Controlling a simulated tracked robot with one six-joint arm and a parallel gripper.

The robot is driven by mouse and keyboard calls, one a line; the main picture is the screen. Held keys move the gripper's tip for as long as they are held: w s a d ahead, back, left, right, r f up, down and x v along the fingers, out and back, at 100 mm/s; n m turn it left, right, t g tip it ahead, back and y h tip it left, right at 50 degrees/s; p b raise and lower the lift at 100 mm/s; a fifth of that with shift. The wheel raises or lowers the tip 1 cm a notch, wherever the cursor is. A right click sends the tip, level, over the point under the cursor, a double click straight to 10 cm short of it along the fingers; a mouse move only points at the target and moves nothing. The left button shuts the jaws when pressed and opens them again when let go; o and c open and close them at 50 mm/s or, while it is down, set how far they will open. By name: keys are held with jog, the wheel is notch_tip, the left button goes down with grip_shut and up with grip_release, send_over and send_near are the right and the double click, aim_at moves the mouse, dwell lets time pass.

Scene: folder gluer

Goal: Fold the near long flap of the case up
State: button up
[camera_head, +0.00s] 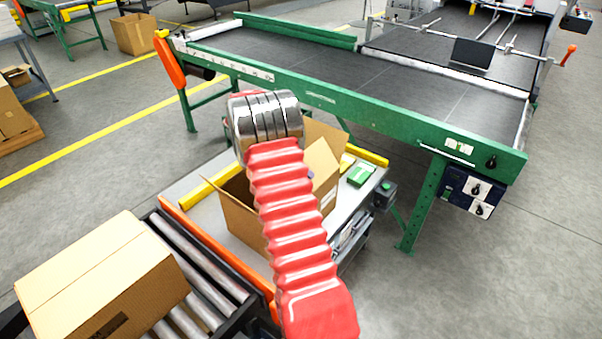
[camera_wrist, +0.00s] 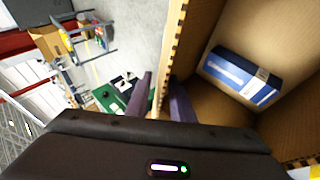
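The open cardboard case (camera_head: 243,218) stands on a pale worktable, partly hidden behind my red arm in the head view. Raised cardboard panels (camera_head: 321,160) show to the right of the arm. In the wrist view, my gripper (camera_wrist: 161,97) has its two purple fingers apart, one on each side of a cardboard panel edge (camera_wrist: 182,45). A narrow gap shows by the left finger; I cannot tell whether the right finger touches. Which flap or wall this is cannot be told. A blue and white box (camera_wrist: 240,76) lies inside the case.
A closed carton (camera_head: 95,275) sits on the roller conveyor (camera_head: 205,285) at lower left. A green-framed belt conveyor (camera_head: 330,75) runs behind the worktable (camera_head: 190,195). A green object (camera_head: 361,175) lies on the table right of the case. Grey floor at right is clear.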

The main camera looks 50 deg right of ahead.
grip_shut()
dwell(1.1)
